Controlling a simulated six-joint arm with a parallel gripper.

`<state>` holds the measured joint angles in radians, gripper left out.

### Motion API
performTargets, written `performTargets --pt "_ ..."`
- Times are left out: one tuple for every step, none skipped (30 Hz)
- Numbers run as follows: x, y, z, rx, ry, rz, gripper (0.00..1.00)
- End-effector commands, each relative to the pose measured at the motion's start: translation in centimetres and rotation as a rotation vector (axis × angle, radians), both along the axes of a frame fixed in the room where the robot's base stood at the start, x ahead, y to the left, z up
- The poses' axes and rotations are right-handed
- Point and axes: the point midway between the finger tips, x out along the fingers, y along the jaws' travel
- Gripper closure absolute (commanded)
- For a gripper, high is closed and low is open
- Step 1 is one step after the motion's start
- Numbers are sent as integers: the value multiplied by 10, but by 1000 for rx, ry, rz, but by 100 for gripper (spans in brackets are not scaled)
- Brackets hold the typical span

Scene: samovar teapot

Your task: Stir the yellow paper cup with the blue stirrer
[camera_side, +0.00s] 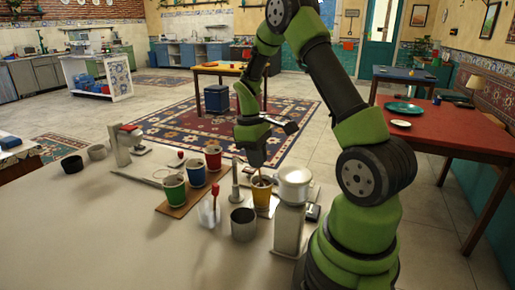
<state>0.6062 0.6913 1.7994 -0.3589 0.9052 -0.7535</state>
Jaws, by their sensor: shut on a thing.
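The yellow paper cup (262,199) stands upright on the pale table, right of the middle of the work area, with dark contents showing at its top. My gripper (257,163) points down just above the cup's mouth. It is shut on a thin stick, the stirrer (259,174), which reaches down into the cup. The stirrer's colour is too small to make out, and its lower end is hidden inside the cup. The stick looks near upright. I cannot tell whether it touches the cup's wall.
A silver-topped dispenser (294,182) stands close right of the cup. Further left are green (174,192), blue (196,175) and red (213,161) cups.

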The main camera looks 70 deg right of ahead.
Motion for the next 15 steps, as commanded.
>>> performTargets --pt "-1 0 -5 2 3 0 100" --pt "-1 0 -7 2 3 0 100" --pt "-1 0 -11 2 3 1 100" --pt "-1 1 -13 2 3 1 100" --pt "-1 0 -16 2 3 1 100" --pt "-1 0 -19 1 2 1 100" --pt "-1 0 -21 2 3 0 100" --pt "-1 0 -23 2 3 0 100" --pt "0 0 -25 1 2 1 100" --pt "0 0 -27 1 2 1 100" --pt "0 0 -29 1 2 0 100" --pt "-1 0 -30 1 2 0 100" --pt "0 0 -32 1 2 1 100" --pt "0 0 -33 1 2 1 100" --pt "0 0 -34 1 1 0 100"
